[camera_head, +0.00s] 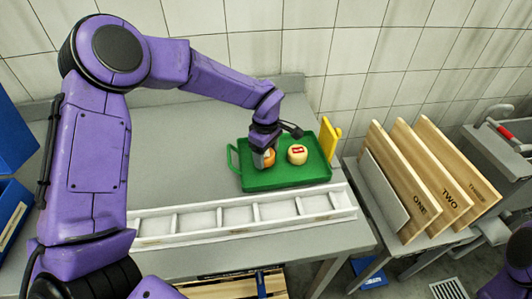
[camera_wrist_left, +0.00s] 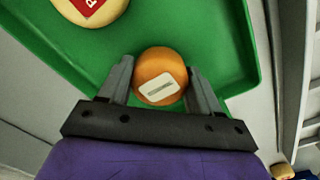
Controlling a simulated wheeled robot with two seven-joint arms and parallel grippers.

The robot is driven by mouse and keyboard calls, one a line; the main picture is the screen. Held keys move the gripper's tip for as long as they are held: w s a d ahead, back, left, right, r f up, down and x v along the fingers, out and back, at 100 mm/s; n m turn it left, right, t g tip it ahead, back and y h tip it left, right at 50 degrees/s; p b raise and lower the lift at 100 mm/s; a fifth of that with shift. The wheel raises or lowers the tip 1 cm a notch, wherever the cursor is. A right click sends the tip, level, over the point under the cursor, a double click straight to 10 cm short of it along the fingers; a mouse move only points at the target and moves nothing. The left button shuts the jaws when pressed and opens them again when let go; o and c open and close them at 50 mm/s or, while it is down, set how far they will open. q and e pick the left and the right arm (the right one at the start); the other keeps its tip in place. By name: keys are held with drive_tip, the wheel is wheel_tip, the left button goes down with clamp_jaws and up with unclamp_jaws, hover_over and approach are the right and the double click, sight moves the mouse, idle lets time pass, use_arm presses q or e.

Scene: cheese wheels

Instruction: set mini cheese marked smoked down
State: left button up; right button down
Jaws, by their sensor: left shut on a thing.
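The orange-brown mini cheese (camera_wrist_left: 160,67) with a pale label is between the fingers of my left gripper (camera_wrist_left: 160,85), which is shut on it. The label's writing is too small to read. In the head view the same cheese (camera_head: 269,158) shows partly behind the gripper (camera_head: 264,157), over the green tray (camera_head: 285,182). I cannot tell whether it touches the tray floor. A pale cream cheese (camera_head: 297,155) with a red label sits in the tray just to the right; it also shows at the top left of the wrist view (camera_wrist_left: 90,10). My right gripper is not in view.
A white divided rack (camera_head: 245,215) with empty compartments runs along the table's front edge. A yellow upright piece (camera_head: 329,138) stands at the tray's right end. Wooden boards (camera_head: 422,182) marked ONE, TWO and THREE stand at the right. The grey table (camera_head: 185,130) is clear left of the tray.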

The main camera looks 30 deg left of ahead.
use_arm(q)
drive_tip(key=shift+a+f, duration=0.1)
drive_tip(key=shift+f, duration=0.15)
drive_tip(key=shift+f, duration=0.1)
drive_tip(key=o, duration=1.2)
wheel_tip(320, 180, up, 12)
drive_tip(key=b, duration=0.1)
drive_tip(key=shift+s, duration=0.15)
drive_tip(key=shift+r, duration=0.25)
